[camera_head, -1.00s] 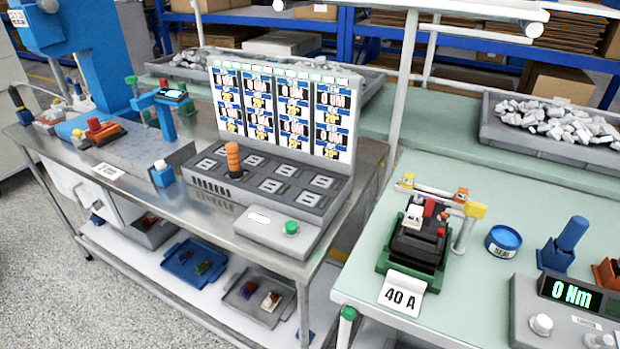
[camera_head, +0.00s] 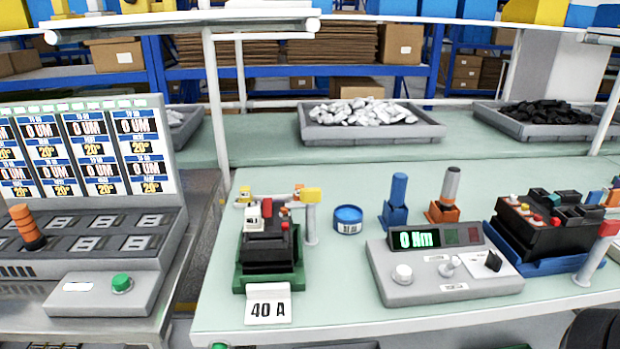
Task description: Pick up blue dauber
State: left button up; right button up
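The blue dauber (camera_head: 399,188) stands upright in a small blue holder (camera_head: 394,216) on the pale green bench top, behind the grey meter box. A round blue tin (camera_head: 347,214) with a white label sits to its left. An orange holder (camera_head: 442,212) with a grey-topped upright tool (camera_head: 451,184) stands just to its right.
The grey meter box (camera_head: 440,281) stands in front of the dauber. A black breaker on a green base (camera_head: 268,279) is at left, and a larger black unit on a blue base (camera_head: 540,266) at right. Bare bench (camera_head: 345,290) lies between the breaker and the meter box.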

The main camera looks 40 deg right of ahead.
aim_at(399, 183)
jog(key=z, duration=1.65)
